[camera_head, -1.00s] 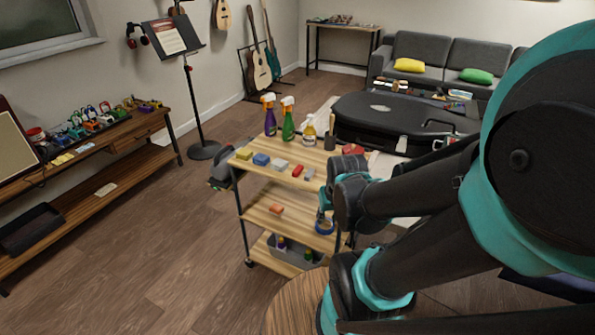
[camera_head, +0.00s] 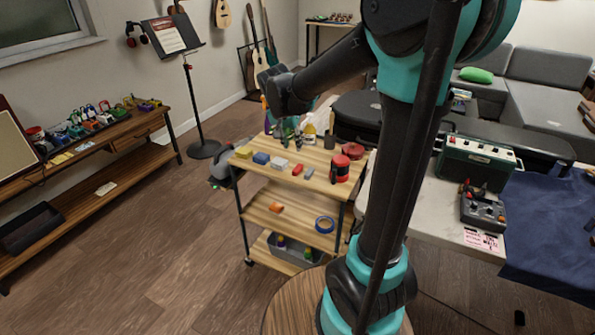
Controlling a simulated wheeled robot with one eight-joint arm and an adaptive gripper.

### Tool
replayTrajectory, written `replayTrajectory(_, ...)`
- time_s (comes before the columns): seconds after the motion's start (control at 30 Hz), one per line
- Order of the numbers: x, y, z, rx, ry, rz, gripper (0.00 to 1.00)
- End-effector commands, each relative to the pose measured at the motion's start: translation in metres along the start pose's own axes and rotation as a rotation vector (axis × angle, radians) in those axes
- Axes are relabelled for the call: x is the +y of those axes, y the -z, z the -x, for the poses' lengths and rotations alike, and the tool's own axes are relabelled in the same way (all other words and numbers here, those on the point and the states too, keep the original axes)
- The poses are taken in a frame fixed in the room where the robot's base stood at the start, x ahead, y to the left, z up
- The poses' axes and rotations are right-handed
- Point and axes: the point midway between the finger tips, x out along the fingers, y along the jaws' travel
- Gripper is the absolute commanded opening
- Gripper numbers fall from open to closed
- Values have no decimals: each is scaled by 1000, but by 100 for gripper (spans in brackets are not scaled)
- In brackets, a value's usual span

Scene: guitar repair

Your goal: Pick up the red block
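The small red block (camera_head: 297,170) lies on the top shelf of the wooden cart (camera_head: 262,176), near its front edge. It stands between a light grey block (camera_head: 279,164) on its left and a smaller grey-blue block (camera_head: 309,173) on its right. My gripper (camera_head: 288,138) hangs down from my raised arm, above and behind the row of blocks in the picture. It is small and dark against the bottles, so I cannot tell whether its fingers are open or shut. The red block is in plain view, with no gripper around it.
A yellow block (camera_head: 244,152) and a blue block (camera_head: 261,158) lie farther left. A yellow-labelled bottle (camera_head: 309,134), a red-and-black canister (camera_head: 340,169) and a red round item (camera_head: 353,151) stand behind and right.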

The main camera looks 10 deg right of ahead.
Motion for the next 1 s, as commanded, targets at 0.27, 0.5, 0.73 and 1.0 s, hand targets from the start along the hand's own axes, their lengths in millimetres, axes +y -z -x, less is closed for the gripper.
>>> replayTrajectory(0.27,-21,12,-10,15,-17,-57,29)
replayTrajectory(0.5,-20,13,-56,15,-17,-57,29)
replayTrajectory(0.73,-19,13,-97,14,-16,-56,29)
replayTrajectory(1.0,-19,13,-118,14,-15,-55,29)
